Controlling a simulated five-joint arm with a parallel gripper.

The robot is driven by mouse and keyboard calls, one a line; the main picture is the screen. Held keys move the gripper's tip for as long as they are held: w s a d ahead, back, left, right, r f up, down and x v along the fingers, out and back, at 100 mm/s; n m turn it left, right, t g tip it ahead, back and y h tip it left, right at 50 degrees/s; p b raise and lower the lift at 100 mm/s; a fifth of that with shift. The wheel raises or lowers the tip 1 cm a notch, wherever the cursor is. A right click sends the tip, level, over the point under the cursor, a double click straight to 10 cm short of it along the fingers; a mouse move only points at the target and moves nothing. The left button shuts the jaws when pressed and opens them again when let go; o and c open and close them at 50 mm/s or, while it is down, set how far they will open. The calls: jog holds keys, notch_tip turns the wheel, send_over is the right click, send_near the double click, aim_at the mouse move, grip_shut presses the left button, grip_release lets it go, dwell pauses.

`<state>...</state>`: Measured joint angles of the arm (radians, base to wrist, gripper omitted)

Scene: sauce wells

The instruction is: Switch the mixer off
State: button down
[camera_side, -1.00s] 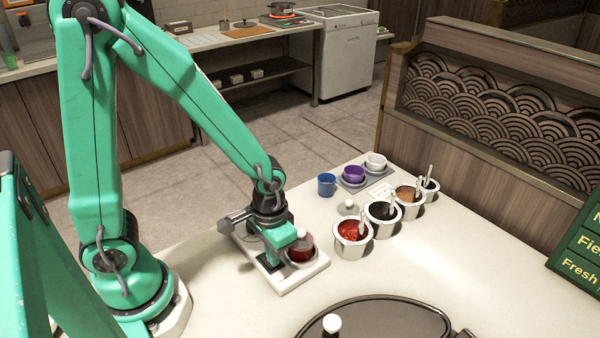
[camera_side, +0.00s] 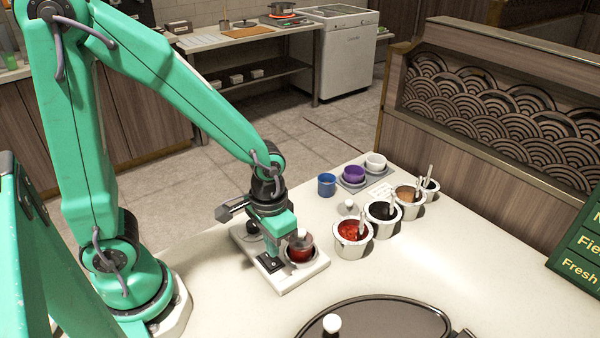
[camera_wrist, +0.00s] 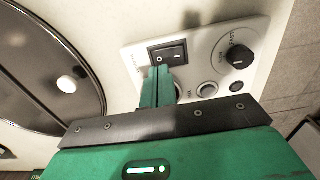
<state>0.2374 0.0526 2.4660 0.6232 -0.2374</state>
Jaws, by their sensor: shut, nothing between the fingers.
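My gripper (camera_side: 272,247) is shut and empty, pointing down just above the switch. In the wrist view its green fingertips (camera_wrist: 158,76) are beside the circle-marked half; I cannot tell whether they touch it.
A black dial (camera_wrist: 239,57) and round fittings (camera_wrist: 207,90) are on the same panel. Several steel sauce pots, one with red sauce (camera_side: 352,232), stand to the right. A blue cup (camera_side: 327,185) is behind.

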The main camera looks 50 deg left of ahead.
jog(key=shift+r, duration=1.95)
jog(key=shift+r, duration=0.1)
jog(key=s+a+r+t, duration=0.2)
jog(key=a+r, duration=0.1)
jog(key=r, duration=0.4)
jog(key=s+a+r+t, duration=0.1)
jog(key=a+r+t, duration=0.2)
jog(key=r, duration=0.4)
jog(key=shift+s+a+t, duration=0.15)
jog(key=shift+s+t, duration=0.15)
jog(key=shift+s, duration=0.05)
